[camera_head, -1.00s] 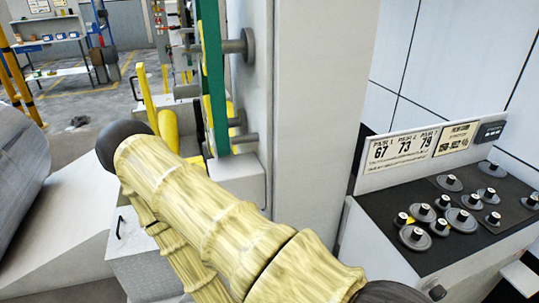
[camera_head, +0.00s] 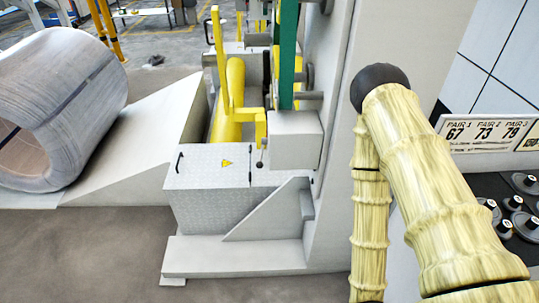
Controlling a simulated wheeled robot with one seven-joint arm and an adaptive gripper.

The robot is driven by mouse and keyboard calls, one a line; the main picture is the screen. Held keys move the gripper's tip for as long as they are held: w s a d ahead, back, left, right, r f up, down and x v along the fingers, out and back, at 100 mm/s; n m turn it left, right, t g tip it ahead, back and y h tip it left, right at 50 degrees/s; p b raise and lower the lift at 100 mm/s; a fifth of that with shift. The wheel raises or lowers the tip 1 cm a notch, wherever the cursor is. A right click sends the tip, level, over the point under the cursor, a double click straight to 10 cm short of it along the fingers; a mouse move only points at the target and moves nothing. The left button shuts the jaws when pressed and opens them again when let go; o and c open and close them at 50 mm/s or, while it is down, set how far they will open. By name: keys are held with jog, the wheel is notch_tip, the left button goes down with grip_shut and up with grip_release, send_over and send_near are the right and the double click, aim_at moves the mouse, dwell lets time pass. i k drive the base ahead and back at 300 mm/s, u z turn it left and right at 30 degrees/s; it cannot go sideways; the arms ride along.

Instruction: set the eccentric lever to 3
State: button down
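A small lever with a dark knob (camera_head: 262,145) stands on the checker-plate machine base, left of the grey block (camera_head: 295,138). It may be the eccentric lever; no number scale beside it can be read. My arm, in a pale yellow sleeve, crosses the right side of the view. My gripper is out of view, so its state and what it holds do not show.
A large wrapped coil (camera_head: 70,105) lies at the left beside a grey ramp (camera_head: 145,145). A yellow post (camera_head: 221,70) stands behind the base. A panel (camera_head: 480,132) reading 67, 73, 79 and round weights are at the right. The front left floor is clear.

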aim_at(259, 164)
jog(key=z, duration=1.45)
jog(key=k, duration=1.35)
jog(key=u, duration=1.9)
jog(key=i, duration=0.5)
